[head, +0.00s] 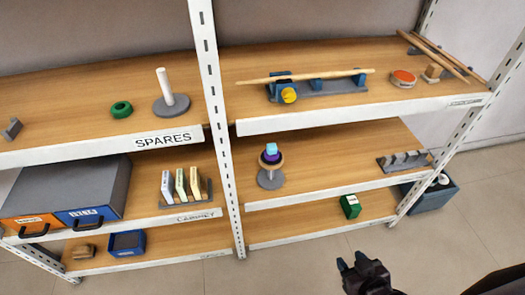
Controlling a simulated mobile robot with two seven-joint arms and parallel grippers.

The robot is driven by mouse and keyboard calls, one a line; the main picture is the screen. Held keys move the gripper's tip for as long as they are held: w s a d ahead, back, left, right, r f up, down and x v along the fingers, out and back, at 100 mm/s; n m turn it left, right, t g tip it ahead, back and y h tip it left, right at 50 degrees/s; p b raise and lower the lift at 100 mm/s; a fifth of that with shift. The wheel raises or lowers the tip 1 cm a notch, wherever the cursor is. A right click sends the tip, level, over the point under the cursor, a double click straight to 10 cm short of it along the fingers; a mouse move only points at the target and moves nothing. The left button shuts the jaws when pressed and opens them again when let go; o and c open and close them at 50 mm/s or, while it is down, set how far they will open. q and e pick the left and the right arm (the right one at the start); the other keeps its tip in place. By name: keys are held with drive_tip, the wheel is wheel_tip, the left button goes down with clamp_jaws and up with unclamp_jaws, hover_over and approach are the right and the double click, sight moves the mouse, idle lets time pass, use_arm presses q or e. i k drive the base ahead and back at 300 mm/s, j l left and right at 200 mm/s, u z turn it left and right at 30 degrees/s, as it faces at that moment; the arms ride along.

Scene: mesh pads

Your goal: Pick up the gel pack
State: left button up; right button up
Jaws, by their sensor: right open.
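I cannot tell for sure which thing is the gel pack. A small light-blue block (271,148) sits on top of a purple piece (270,158) on a round grey stand (271,180), on the middle shelf right of the centre post. My right gripper (351,262) is dark and open, low in the head view, in front of the shelves. It is empty and apart from everything on them. My left gripper is out of view.
A green box (350,206) stands on the lower right shelf, nearest my right gripper. A white post (217,125) divides the shelves. The middle right shelf (335,160) has bare room between the stand and a grey rack (404,160). A blue bin (430,193) stands at right.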

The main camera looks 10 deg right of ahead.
sight(271, 149)
drive_tip(key=i+j+z, duration=0.1)
drive_tip(key=j, duration=0.75)
drive_tip(key=j+z, duration=0.1)
drive_tip(key=j, duration=0.7)
